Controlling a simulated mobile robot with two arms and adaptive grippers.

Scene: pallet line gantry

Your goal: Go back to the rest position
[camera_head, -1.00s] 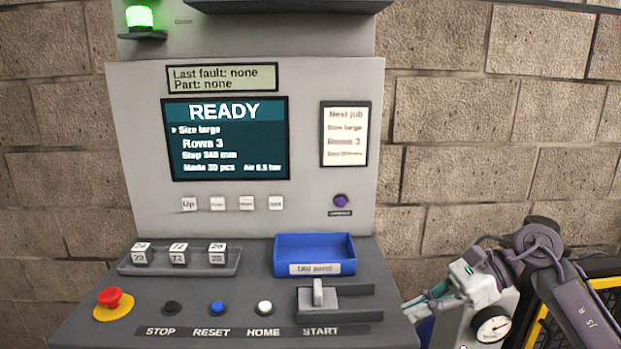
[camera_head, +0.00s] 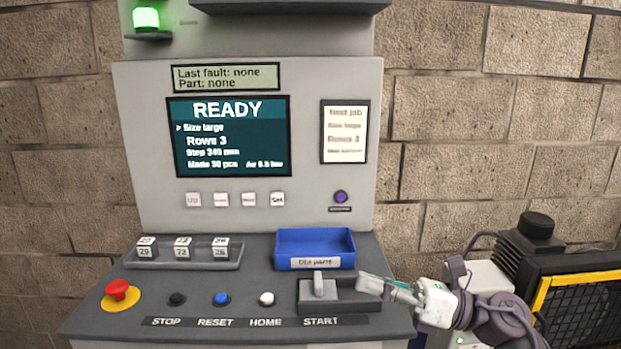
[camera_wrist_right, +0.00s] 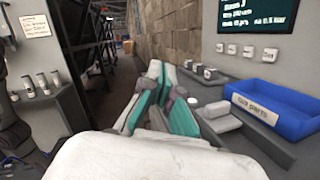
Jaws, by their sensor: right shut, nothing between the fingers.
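My right gripper (camera_head: 368,284) is shut and empty at the right end of the start lever block (camera_head: 340,302) on the console. It comes in from the right, low over the desk; I cannot tell whether it touches the block. In the right wrist view its closed fingers (camera_wrist_right: 158,75) point away along the console. The grey start lever (camera_head: 319,286) stands at the left of its block. The screen (camera_head: 228,136) reads READY, Size large, Rows 3. My left gripper is not in view.
A blue old-parts tray (camera_head: 314,262) sits just behind the block. A red stop button (camera_head: 118,290), several push buttons and a rack of number blocks (camera_head: 184,256) are to the left. A yellow-framed mesh guard (camera_head: 580,310) stands at the right. The air above the desk is clear.

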